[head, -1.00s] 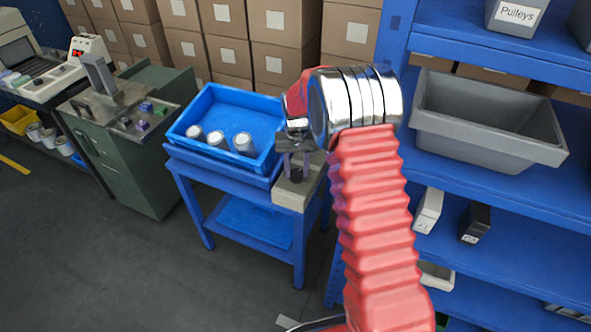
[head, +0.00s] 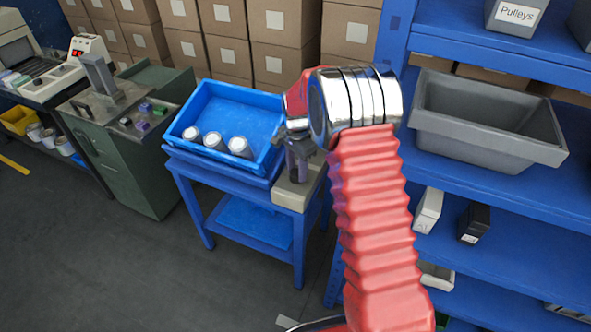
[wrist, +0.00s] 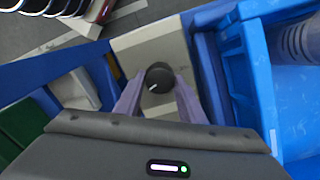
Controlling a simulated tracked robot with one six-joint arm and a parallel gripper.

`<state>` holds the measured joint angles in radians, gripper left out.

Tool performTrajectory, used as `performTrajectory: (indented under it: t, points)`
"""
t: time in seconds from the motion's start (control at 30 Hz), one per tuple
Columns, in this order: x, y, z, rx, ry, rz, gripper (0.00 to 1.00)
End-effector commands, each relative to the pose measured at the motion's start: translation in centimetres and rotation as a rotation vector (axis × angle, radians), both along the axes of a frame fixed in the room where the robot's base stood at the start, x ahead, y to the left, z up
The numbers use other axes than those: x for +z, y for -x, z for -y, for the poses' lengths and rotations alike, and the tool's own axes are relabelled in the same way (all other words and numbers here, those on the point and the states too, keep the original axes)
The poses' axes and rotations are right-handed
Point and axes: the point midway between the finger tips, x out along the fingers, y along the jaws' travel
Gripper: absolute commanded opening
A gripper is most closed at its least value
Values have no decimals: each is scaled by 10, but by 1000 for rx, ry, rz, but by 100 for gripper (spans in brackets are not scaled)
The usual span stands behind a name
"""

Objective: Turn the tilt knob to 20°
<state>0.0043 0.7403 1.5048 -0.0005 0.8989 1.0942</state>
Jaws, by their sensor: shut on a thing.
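The tilt knob (wrist: 159,77) is round and black with a white pointer line, on top of a beige control box (wrist: 150,45). In the wrist view the pointer line points down and to the left; I can read no degree scale. My gripper (wrist: 158,92) is shut on the knob from above, one finger on each side. In the head view my gripper (head: 297,172) reaches down to the beige box (head: 291,198), and its fingers mostly hide the knob. Beside the box is a blue tray (head: 245,98), tilted, with its near side lower.
Several grey cups with white tops, such as one cup (head: 239,146), sit at the tray's low side. A blue stand (head: 204,185) carries tray and box. A blue shelf (head: 480,190) with a grey bin (head: 490,115) is on the right, a green cabinet (head: 125,165) on the left.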

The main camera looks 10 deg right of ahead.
Motion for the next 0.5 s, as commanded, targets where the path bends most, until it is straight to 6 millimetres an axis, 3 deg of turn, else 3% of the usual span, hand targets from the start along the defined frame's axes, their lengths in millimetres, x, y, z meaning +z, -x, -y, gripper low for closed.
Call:
performTrajectory:
  t: [0.5]
  points:
    - [4,-6,-2,-306,-4,17,14]
